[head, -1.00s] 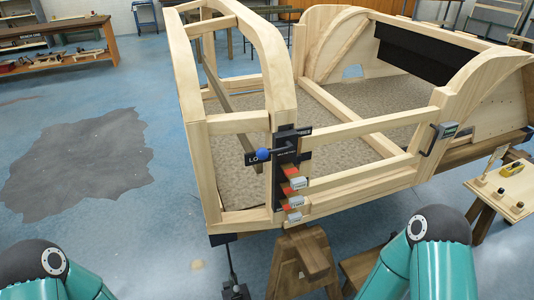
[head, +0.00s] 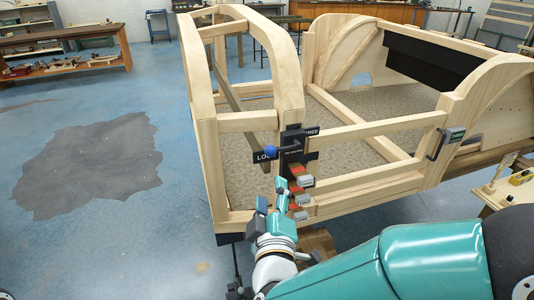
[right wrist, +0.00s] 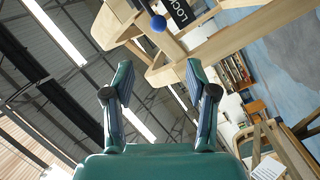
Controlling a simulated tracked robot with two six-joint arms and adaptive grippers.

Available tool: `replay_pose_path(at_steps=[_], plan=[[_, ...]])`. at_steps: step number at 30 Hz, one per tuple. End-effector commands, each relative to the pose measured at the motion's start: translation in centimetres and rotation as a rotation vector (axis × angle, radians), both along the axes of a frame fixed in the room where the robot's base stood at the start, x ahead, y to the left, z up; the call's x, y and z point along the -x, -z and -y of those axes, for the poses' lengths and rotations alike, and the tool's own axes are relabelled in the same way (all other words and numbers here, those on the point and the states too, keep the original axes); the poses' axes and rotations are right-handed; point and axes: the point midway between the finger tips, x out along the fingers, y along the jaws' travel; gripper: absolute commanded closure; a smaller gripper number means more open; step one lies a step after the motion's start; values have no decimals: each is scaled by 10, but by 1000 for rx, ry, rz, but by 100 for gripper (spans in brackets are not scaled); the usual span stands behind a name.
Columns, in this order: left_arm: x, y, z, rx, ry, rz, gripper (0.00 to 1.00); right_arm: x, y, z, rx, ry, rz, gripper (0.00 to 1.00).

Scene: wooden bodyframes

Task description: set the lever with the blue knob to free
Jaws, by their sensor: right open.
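The lever's blue knob (head: 270,151) is at the left end of a dark lever on a black plate (head: 291,165) fixed to the wooden post. It sits beside the LOCK label (head: 260,157); the FREE label (head: 312,131) is up on the right. My right gripper (head: 272,194) is open and empty, below the knob and apart from it. In the right wrist view the knob (right wrist: 158,24) shows beyond the gap between the open fingers (right wrist: 159,72). My left gripper is out of view.
Several red and grey pieces (head: 303,182) hang on the post just right of my right gripper. A wooden bodyframe (head: 234,122) stands around the lever. A small bench (head: 500,192) with tools is at the right.

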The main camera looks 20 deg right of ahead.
Motion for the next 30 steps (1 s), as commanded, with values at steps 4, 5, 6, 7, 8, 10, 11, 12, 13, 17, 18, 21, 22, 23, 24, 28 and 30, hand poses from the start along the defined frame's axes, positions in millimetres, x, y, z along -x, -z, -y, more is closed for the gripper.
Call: replay_pose_path(at_steps=[4,5,6,7,8,10,11,12,13,17,18,21,22,23,24,28,30], plan=[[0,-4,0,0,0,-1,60,-16,0,7,-1,7,-2,43],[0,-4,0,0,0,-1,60,-20,0,8,0,8,-3,43],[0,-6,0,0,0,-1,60,-27,0,11,0,9,-4,43],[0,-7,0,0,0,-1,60,-33,0,12,0,8,-4,43],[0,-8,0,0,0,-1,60,-39,0,13,-1,9,-3,43],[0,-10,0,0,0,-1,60,-53,0,18,0,9,-4,43],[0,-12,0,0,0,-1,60,-60,0,19,0,10,-3,43],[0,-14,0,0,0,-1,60,-68,0,21,0,9,-4,43],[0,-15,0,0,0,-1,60,-75,0,23,0,9,-4,43],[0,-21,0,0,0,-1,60,-102,-1,31,0,9,-3,43],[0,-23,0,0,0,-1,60,-110,0,33,1,9,-4,43],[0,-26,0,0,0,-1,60,-128,0,37,0,9,-4,43],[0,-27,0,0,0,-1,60,-132,0,39,0,8,-4,43],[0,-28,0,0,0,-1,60,-136,0,40,1,8,-3,43],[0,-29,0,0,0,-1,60,-141,0,41,1,8,-3,43],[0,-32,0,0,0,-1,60,-153,1,44,0,7,-3,43],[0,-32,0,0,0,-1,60,-156,1,45,0,6,-3,43]])
